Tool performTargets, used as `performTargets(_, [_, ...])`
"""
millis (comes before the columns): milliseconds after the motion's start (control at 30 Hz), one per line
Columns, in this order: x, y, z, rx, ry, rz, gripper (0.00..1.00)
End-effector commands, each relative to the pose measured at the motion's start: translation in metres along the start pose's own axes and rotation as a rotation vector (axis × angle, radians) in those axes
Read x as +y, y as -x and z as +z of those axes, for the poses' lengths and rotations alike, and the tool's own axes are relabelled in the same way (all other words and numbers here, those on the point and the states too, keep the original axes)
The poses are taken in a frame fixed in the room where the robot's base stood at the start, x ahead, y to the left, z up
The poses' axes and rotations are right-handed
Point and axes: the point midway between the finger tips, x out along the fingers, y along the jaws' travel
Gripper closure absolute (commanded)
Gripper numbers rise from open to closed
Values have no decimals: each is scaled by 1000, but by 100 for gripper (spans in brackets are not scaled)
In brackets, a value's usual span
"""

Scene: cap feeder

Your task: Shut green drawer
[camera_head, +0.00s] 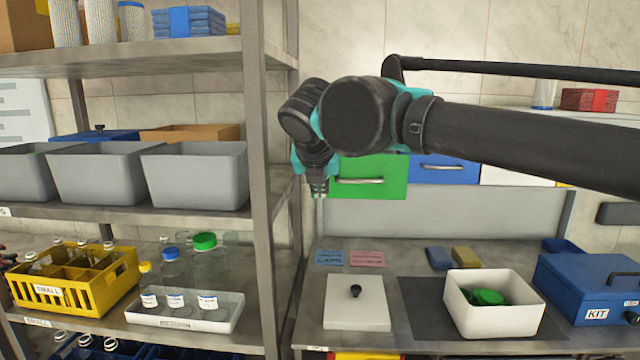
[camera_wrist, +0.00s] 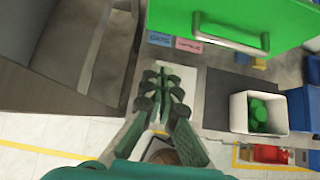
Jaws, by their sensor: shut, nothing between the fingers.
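The green drawer (camera_head: 382,176) hangs in a row above the workbench, its front facing me with a metal bar handle. In the wrist view the green drawer (camera_wrist: 215,22) fills the top right, and its front stands out over the bench. My gripper (camera_head: 318,190) is at the left edge of the drawer front in the head view. In the wrist view my gripper (camera_wrist: 162,84) is shut and empty, with its fingertips below and left of the drawer handle. I cannot tell whether it touches the drawer.
A blue drawer (camera_head: 444,169) sits right of the green one. The bench holds a white lid (camera_head: 345,312), a white bin (camera_head: 470,318) with green caps and a blue kit box (camera_head: 590,285). A metal shelf post (camera_head: 262,200) stands close left of my gripper.

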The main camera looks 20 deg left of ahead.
Motion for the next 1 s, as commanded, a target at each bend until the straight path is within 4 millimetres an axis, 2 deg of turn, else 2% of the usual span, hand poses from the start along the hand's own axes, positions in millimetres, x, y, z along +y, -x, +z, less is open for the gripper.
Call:
performTargets(100, [-1, -25, 0, 0, -4, -2, 100])
performTargets(267, [-1, -56, 0, 1, -4, -2, 100])
performTargets(400, [-1, -71, 14, 0, -4, -2, 100])
performTargets(633, [0, -84, 27, 1, -3, 0, 100])
performTargets(1000, [0, -85, 28, 1, -2, 0, 100])
